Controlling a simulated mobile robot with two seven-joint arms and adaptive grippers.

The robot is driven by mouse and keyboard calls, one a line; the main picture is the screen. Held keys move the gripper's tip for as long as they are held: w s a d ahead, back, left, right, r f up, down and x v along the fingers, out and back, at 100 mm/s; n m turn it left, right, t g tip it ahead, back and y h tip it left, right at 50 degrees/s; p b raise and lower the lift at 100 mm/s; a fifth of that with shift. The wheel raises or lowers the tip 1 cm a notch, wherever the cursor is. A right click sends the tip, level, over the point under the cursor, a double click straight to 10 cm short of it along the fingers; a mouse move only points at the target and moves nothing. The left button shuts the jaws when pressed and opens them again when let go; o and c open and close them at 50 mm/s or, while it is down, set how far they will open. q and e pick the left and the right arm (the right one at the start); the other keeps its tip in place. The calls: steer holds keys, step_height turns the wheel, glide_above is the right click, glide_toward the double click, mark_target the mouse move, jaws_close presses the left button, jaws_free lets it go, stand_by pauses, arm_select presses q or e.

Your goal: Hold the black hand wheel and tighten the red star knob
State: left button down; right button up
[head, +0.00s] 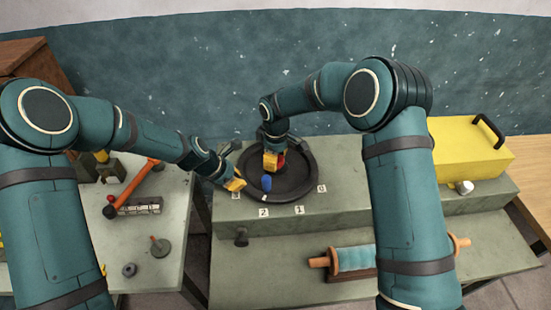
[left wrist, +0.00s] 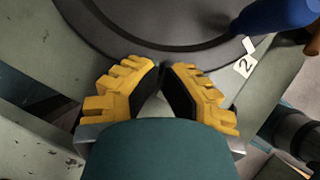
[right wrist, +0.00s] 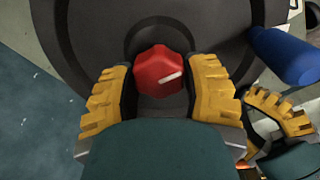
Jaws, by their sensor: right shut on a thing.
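The black hand wheel (head: 297,190) lies flat on the raised grey block, with a blue handle (head: 267,183) standing on its rim. The red star knob (right wrist: 158,72) is at the wheel's centre; in the head view it is mostly hidden by my right gripper (head: 271,163). In the right wrist view, that gripper's yellow fingers (right wrist: 160,88) are shut on the knob from both sides. My left gripper (head: 237,184) is at the wheel's left rim, its fingertips (left wrist: 163,72) close together at the rim's edge. Whether they clamp the rim is unclear.
Number labels (head: 299,210) stand along the block's front edge. A yellow box (head: 465,150) with a black handle sits at right. A blue roller (head: 352,258) lies in front. The left table holds an orange-handled hammer (head: 134,183) and small metal parts (head: 160,246).

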arm_select(q)
steer(key=shift+s+d+f, duration=0.1)
arm_select(e)
steer(key=m, duration=0.7)
steer(key=shift+f, duration=0.15)
steer(key=m, duration=0.5)
steer(key=shift+s, duration=0.1)
steer(key=shift+m, duration=0.9)
arm_select(q)
steer(key=shift+d, duration=0.1)
arm_select(e)
steer(key=shift+w+d+r, duration=0.1)
steer(key=shift+w+r, duration=0.1)
steer(key=shift+r, duration=0.05)
stand_by(0.4)
steer(key=o, duration=1.2)
step_height(320, 180, up, 12)
